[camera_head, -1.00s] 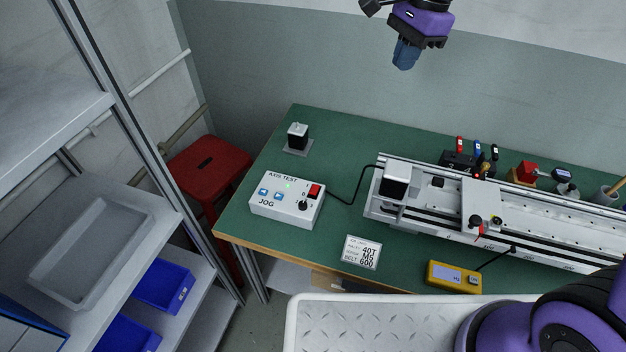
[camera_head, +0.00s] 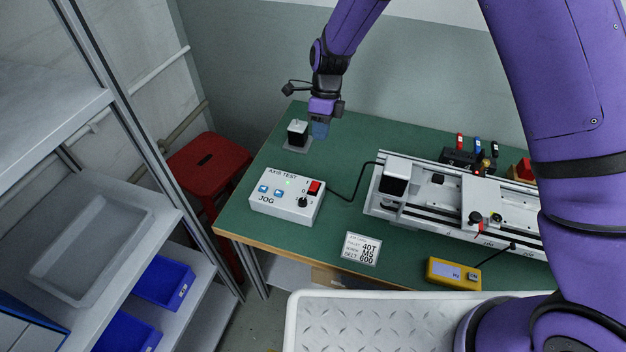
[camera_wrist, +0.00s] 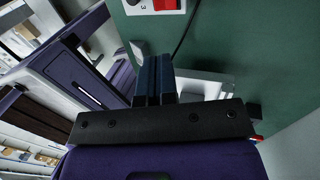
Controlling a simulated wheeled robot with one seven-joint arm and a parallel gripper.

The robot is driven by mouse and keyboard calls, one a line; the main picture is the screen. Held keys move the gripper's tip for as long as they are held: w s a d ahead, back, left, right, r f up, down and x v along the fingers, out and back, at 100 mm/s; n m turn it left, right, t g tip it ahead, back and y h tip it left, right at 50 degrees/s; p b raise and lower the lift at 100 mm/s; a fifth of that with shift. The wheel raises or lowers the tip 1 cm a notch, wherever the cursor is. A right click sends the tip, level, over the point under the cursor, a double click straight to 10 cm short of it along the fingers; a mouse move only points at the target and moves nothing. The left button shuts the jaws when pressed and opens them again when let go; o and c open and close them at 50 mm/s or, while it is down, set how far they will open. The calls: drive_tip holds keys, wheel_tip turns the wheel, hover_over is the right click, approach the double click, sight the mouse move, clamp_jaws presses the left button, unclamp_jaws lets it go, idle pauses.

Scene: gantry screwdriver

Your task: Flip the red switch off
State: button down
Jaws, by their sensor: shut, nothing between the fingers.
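The red switch (camera_head: 314,187) sits at the top right of the white AXIS TEST control box (camera_head: 285,207), above a black knob, in the head view. A small green light shows on the box. The switch also shows at the top edge of the wrist view (camera_wrist: 166,4), partly cut off. My gripper (camera_head: 319,131) is above the bench's back part, behind and above the box, pointing down. In the wrist view its blue fingers (camera_wrist: 154,75) are together with nothing between them. It is apart from the switch.
A small black motor on a grey plate (camera_head: 297,150) stands left of my gripper. A linear gantry rail (camera_head: 450,205) lies right of the box, joined by a black cable. A label card (camera_head: 361,249) and yellow meter (camera_head: 453,273) lie in front. Green bench (camera_head: 240,222) around the box is clear.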

sight(312, 188)
drive_tip(key=shift+a+f, duration=0.3)
drive_tip(key=shift+f, duration=0.25)
drive_tip(key=x, duration=1.4)
drive_tip(key=shift+s, duration=0.1)
